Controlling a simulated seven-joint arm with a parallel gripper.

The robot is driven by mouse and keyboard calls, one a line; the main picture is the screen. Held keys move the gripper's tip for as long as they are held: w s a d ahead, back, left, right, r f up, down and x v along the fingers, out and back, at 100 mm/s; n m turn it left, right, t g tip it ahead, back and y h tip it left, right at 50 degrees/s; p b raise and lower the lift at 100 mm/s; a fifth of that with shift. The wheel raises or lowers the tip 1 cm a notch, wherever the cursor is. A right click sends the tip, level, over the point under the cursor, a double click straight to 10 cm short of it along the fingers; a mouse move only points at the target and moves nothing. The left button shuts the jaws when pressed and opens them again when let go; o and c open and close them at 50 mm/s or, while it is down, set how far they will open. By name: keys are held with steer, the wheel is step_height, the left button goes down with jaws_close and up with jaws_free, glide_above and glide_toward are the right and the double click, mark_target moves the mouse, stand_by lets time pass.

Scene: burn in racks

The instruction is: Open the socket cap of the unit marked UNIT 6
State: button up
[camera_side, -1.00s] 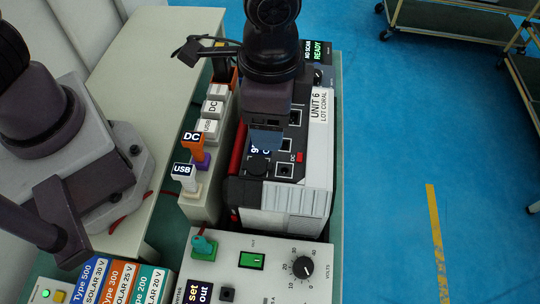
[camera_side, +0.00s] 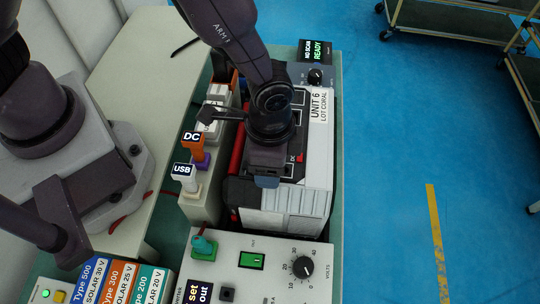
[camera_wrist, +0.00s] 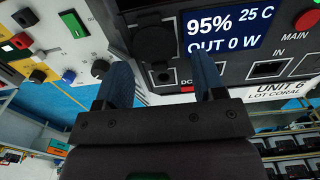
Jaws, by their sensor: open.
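The unit marked UNIT 6 (camera_side: 317,165) is a black and pale grey box; its label (camera_wrist: 281,91) also shows in the wrist view. A round black cap (camera_wrist: 155,42), which looks like the socket cap, lies flat on its dark panel beside the display (camera_wrist: 228,30) and appears shut. My gripper (camera_wrist: 164,78) is open and empty, its blue fingers apart just short of the cap, near the DC marking. In the side view my gripper (camera_side: 266,181) hangs over the front end of the panel and hides the cap. I cannot tell whether a finger touches the panel.
A plug rack (camera_side: 200,207) with DC and USB plugs stands close along the unit's left side. A set-out box (camera_side: 275,245) with a knob and green switch is in front. A dial and READY screen (camera_side: 316,52) stand behind.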

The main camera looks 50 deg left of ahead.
steer(key=c, duration=0.9)
steer(key=shift+s+a+r+t+h, duration=0.2)
steer(key=shift+a+r+t+h, duration=0.1)
steer(key=shift+t+h, duration=0.35)
steer(key=shift+s+a+r+t+h, duration=0.15)
steer(key=shift+r+t+h, duration=0.15)
steer(key=shift+t+h, duration=0.35)
steer(key=shift+s+r+t+h, duration=0.1)
steer(key=shift+r+t+h, duration=0.05)
steer(key=shift+t+h, duration=0.15)
steer(key=o, duration=0.9)
steer(key=v, duration=1.3)
steer(key=shift+o, duration=0.2)
